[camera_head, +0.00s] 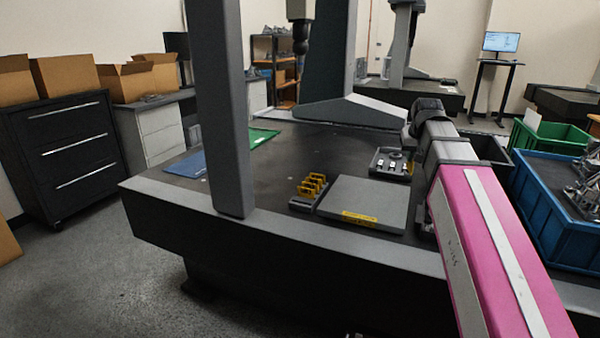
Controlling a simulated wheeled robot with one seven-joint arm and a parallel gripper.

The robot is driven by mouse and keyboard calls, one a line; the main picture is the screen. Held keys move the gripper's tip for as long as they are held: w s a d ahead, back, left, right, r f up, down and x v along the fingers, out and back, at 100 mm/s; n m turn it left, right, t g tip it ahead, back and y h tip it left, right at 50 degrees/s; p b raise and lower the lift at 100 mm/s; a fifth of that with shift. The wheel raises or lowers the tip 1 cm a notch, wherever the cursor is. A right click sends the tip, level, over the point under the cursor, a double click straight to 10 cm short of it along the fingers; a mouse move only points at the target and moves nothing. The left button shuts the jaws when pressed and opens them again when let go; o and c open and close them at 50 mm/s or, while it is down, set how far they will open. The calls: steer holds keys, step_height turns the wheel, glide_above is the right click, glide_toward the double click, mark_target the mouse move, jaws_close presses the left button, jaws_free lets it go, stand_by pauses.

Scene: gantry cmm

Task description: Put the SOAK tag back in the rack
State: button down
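A small dark rack (301,206) stands on the dark measuring table (250,205), holding several yellow tags (313,184) in a row. Their lettering is too small to read. A flat grey plate (365,200) lies just right of the rack. A yellow strip (360,217) with dark marks shows along its front edge; I cannot tell whether it is a loose tag or a label. I cannot pick out the SOAK tag. My pink arm comes in from the lower right and reaches over the table's right side. My gripper is not visible.
A grey tray (376,168) with small metal parts sits behind the plate. A grey upright (220,110) rises at the table's front left. Blue (187,166) and green (262,137) sheets lie farther back. A blue crate (545,225) and green crate (550,137) stand right.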

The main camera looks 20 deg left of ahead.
steer(key=s+a+f+n+g+y, duration=0.1)
steer(key=a+n, duration=0.4)
steer(key=a, duration=0.6)
steer(key=s+a+f+n+g+y, duration=0.1)
steer(key=s+a+f+n, duration=0.2)
steer(key=a, duration=0.9)
steer(key=s+a+f+n+g+y, duration=0.1)
steer(key=a+f+n, duration=0.5)
steer(key=a, duration=0.6)
steer(key=shift+s+a+f+n+g+y, duration=0.2)
steer(key=shift+s+f+n+g+y, duration=0.2)
steer(key=shift+s+f+g, duration=0.15)
steer(key=shift+f, duration=0.2)
steer(key=shift+f, duration=0.8)
steer(key=shift+f, duration=1.85)
steer(key=c, duration=1)
jaws_free()
